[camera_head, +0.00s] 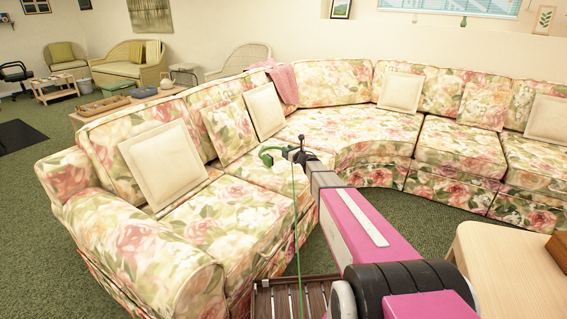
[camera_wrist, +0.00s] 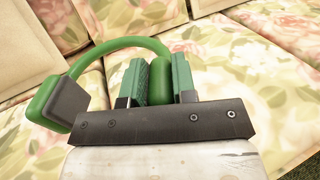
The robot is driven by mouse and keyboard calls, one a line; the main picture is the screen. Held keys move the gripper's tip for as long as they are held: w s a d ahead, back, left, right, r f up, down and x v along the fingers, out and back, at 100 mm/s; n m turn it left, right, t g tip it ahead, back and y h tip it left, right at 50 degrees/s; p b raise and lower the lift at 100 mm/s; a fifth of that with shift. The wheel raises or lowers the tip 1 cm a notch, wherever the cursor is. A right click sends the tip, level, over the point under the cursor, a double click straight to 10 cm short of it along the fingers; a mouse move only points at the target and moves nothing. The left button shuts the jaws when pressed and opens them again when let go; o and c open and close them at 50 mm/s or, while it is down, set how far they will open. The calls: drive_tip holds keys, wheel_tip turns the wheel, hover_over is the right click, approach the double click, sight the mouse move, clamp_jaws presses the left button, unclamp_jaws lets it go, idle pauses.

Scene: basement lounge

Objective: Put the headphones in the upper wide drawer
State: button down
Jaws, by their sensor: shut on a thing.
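Green headphones (camera_head: 268,153) with a dark grey ear-cup side show at the end of my arm, over the sofa seat. In the wrist view the headphones (camera_wrist: 132,43) have their band arching to the left, with one cup hanging outside my gripper on the left. My gripper (camera_wrist: 160,80) is shut on the other cup, which sits between its two green-padded fingers. My gripper (camera_head: 292,152) also shows in the head view, in front of the sofa. The upper wide drawer is not visible in either view.
A floral curved sofa (camera_head: 345,128) with cream cushions fills the middle. A pale wooden table (camera_head: 510,275) stands at the lower right, and a dark slatted wooden piece (camera_head: 275,301) at the bottom centre. Green carpet (camera_head: 428,206) shows between them.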

drive_tip(key=shift+w+a+f, duration=0.15)
drive_tip(key=shift+w+f, duration=0.4)
drive_tip(key=shift+w, duration=0.25)
drive_tip(key=w+d+f, duration=0.2)
drive_tip(key=d, duration=0.1)
drive_tip(key=w+d+f, duration=0.2)
drive_tip(key=w, duration=0.1)
drive_tip(key=w+d+f, duration=0.2)
drive_tip(key=d, duration=0.1)
drive_tip(key=shift+w+d+f, duration=0.15)
drive_tip(key=shift+d+f, duration=0.15)
drive_tip(key=shift+f, duration=2.05)
drive_tip(key=shift+f, duration=0.15)
drive_tip(key=c, duration=0.9)
unclamp_jaws()
